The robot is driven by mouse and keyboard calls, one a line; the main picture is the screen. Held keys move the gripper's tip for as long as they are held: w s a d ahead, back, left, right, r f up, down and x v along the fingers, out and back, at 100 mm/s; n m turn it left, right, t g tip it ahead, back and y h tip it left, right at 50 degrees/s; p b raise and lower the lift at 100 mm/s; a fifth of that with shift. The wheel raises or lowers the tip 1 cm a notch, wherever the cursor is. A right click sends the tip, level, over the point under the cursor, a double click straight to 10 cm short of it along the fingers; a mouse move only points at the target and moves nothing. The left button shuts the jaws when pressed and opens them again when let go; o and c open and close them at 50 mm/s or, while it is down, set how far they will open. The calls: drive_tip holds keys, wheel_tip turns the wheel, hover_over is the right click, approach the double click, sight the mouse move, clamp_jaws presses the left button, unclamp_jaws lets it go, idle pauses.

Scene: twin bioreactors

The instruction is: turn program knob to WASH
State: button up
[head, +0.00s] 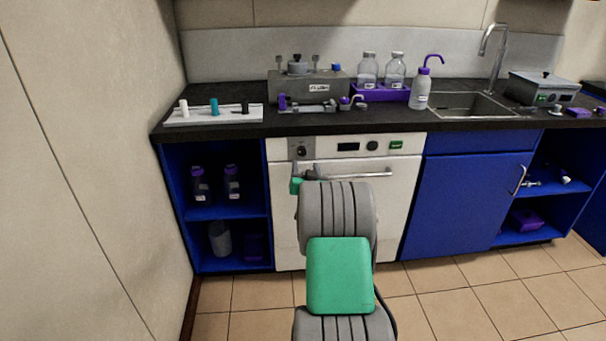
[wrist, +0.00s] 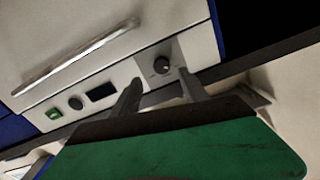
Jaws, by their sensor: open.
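The white washer (head: 285,215) under the counter has a control panel along its top. A dark round knob on a grey plate, which I take as the program knob (head: 301,152), sits at the panel's left end. The same knob shows in the wrist view (wrist: 161,66). My gripper (head: 305,169) is in front of the washer, near this knob and just below it in the head view. In the wrist view my gripper (wrist: 160,86) is open and empty, with one finger on each side of the knob in the picture. Contact, knob setting and any WASH mark are too small to tell.
A dark display (head: 348,147), a second round black control (head: 372,145) and a green button (head: 396,145) are along the panel. A bar handle (head: 352,175) crosses the door below. The dark counter edge (head: 215,131) overhangs the panel. An open blue shelf (head: 212,212) is at left.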

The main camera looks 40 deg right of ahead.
sight(302, 152)
drive_tip(key=x, duration=0.7)
drive_tip(key=shift+w+d+r+b, duration=0.15)
drive_tip(key=shift+w+r+b, duration=0.15)
drive_tip(key=shift+b, duration=0.1)
clamp_jaws()
